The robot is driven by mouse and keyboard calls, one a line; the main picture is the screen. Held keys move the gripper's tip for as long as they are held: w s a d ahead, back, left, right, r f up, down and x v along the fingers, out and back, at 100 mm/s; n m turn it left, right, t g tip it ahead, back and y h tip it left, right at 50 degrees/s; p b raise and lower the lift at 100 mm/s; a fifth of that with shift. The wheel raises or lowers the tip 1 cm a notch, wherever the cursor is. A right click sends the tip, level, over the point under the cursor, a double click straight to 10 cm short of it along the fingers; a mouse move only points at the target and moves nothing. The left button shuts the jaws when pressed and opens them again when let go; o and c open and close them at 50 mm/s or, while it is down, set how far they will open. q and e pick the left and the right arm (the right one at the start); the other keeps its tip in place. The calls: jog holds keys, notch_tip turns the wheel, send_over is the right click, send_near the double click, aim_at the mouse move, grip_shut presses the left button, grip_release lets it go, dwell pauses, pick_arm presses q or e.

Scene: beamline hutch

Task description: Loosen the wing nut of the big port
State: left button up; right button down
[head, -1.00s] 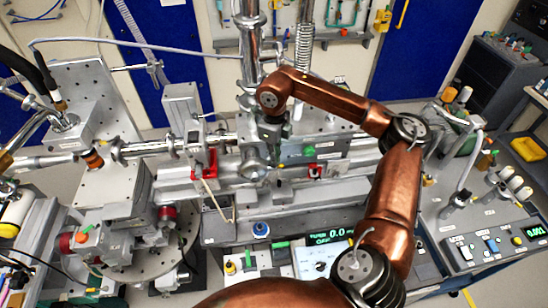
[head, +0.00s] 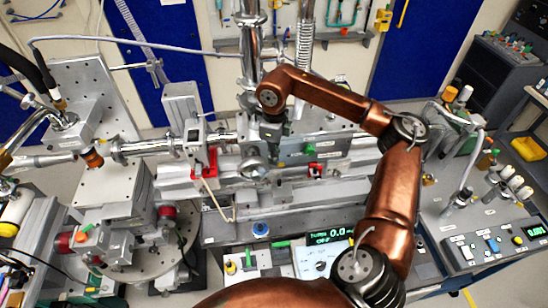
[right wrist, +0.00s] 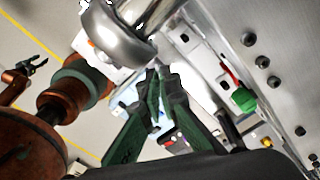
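The big port seems to be the shiny round metal fitting (head: 254,168) on the middle of the beamline; it also fills the top of the right wrist view (right wrist: 122,34). I cannot make out its wing nut in either view. My right gripper (head: 271,143) points down just behind and above this fitting. In the right wrist view its dark green fingers (right wrist: 159,74) have their tips together just below the fitting, with nothing visible held. My left gripper is outside the head view; a small forked claw (right wrist: 37,66) at the left of the right wrist view looks like it, spread open.
A red clamp bracket (head: 205,163) stands left of the fitting. A green-handled part (right wrist: 243,98) sits on the plate to the right in the wrist view. A vertical metal pipe (head: 249,50) rises behind.

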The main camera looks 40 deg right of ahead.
jog(key=n+b, duration=0.1)
jog(key=n, duration=0.4)
jog(key=n+b, duration=0.1)
jog(key=n, duration=0.5)
jog(key=shift+n, duration=0.3)
jog(key=n, duration=0.5)
jog(key=shift+b, duration=0.35)
jog(key=n, duration=0.5)
jog(key=shift+n, duration=0.4)
jog(key=c, duration=2.6)
grip_release()
jog(key=shift+c, duration=0.2)
jog(key=shift+o, duration=0.8)
jog(key=shift+d, duration=0.1)
jog(key=shift+r, duration=0.1)
